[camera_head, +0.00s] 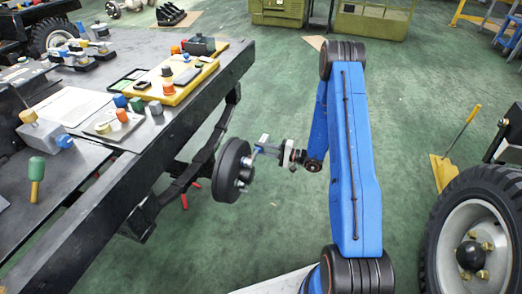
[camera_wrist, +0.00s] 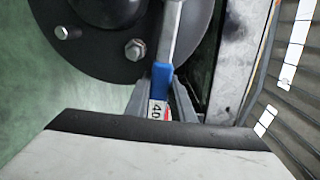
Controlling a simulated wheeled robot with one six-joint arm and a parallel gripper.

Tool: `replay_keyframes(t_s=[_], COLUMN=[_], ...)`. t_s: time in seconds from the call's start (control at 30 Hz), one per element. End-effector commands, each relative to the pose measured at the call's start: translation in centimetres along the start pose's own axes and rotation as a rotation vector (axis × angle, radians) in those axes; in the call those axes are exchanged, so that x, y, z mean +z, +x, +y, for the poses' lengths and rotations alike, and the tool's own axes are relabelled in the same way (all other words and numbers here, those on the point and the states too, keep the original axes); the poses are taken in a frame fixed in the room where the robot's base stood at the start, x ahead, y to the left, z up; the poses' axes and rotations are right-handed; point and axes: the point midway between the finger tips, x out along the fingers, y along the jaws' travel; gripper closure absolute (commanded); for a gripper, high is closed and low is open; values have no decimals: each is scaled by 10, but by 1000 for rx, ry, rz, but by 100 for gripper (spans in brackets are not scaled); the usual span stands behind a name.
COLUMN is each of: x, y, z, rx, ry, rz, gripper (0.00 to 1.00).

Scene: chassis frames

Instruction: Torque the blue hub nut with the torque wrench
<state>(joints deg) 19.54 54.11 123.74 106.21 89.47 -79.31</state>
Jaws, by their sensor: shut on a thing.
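My gripper (camera_head: 278,152) is shut on the torque wrench, right beside the hub (camera_head: 229,172) on the chassis frame. In the wrist view the gripper (camera_wrist: 160,108) grips the wrench at its blue handle (camera_wrist: 162,76), near a white label. The silver shaft runs up across the dark hub disc (camera_wrist: 103,68). The wrench's head is beyond the top edge, so I cannot tell whether it sits on a nut. A silver nut (camera_wrist: 135,48) and a stud (camera_wrist: 68,32) show on the disc, left of the shaft. I cannot make out the blue hub nut.
The chassis bench (camera_head: 150,135) stands left of the hub, with a yellow tray (camera_head: 179,90) and coloured knobbed parts on top. A large wheel (camera_head: 478,235) stands at right, near a yellow dustpan (camera_head: 443,170). Green floor behind my arm is mostly clear.

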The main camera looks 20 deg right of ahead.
Motion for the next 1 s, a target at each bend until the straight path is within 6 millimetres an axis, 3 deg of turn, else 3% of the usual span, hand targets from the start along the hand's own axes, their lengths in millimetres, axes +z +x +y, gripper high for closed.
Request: replay_keyframes(t_s=[0.37, 1.0], x=[0, 0], y=[-1, -20], z=[-1, -1], rx=[-1, -1], ry=[0, -1], rz=[0, 0], gripper=[100, 100])
